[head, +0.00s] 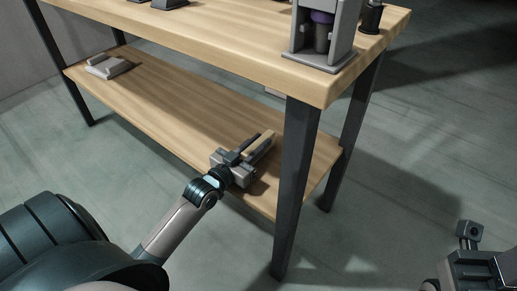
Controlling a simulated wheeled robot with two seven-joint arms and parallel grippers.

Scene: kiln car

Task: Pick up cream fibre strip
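A narrow cream-tan bar (262,148), which looks like the cream fibre strip, lies at my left gripper over the right part of the lower shelf (185,112). My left gripper (254,146) reaches in from the lower left, low over that shelf, with its fingers pointing up and right. A dark finger lies along the left side of the bar. The other finger is not clear, so I cannot tell whether the gripper is shut on the bar or just around it. My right gripper (470,236) is partly in view at the lower right corner, away from the bench, and its opening is unclear.
A pale blocky piece (108,66) lies at the shelf's left end. The bench top (230,48) overhangs the shelf, and a dark front leg (293,185) stands right of my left gripper. A grey stand (322,35) holds a dark cylinder on top. The shelf's middle is clear.

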